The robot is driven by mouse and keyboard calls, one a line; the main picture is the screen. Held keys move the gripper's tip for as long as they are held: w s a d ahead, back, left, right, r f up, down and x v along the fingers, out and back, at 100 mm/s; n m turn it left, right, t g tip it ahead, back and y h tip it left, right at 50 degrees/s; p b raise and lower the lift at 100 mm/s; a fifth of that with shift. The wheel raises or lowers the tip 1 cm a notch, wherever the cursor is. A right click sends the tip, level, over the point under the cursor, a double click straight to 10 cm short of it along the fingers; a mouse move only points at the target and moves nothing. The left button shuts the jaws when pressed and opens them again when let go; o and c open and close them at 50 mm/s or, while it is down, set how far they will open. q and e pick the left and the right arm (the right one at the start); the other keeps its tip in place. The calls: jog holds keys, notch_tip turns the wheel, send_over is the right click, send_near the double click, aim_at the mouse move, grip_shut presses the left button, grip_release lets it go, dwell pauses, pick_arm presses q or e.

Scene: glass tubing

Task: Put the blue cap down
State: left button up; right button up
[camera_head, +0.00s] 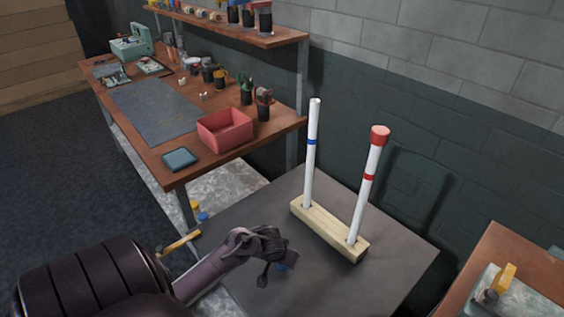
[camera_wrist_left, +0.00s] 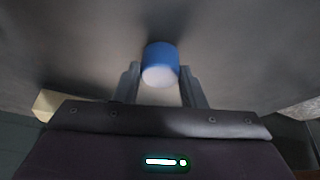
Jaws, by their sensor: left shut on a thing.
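The blue cap (camera_wrist_left: 160,52) shows in the left wrist view between the two fingers of my left gripper (camera_wrist_left: 160,90), its pale round end facing the camera. My left gripper is shut on it. In the head view the left gripper (camera_head: 276,262) is low over the dark grey table, left of the wooden base, and only a bit of the blue cap (camera_head: 282,267) shows below it. I cannot tell whether the cap touches the table. The right gripper is not in view.
A wooden base (camera_head: 328,232) on the dark table (camera_head: 243,210) holds two upright white tubes: a blue-banded one (camera_head: 312,165) without a cap and a red-banded one (camera_head: 366,190) with a red cap (camera_head: 380,135). A workbench with a red bin (camera_head: 224,131) stands behind.

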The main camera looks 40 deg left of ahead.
pick_arm(q)
jog(key=shift+f, duration=0.25)
jog(key=shift+f, duration=0.1)
jog(key=o, duration=0.9)
jog(key=shift+o, duration=0.2)
jog(key=shift+r, duration=0.4)
jog(key=p+v, duration=0.3)
jog(key=v, duration=0.8)
jog(key=shift+r+p, duration=0.25)
jog(key=shift+p, duration=0.1)
jog(key=shift+s, duration=0.15)
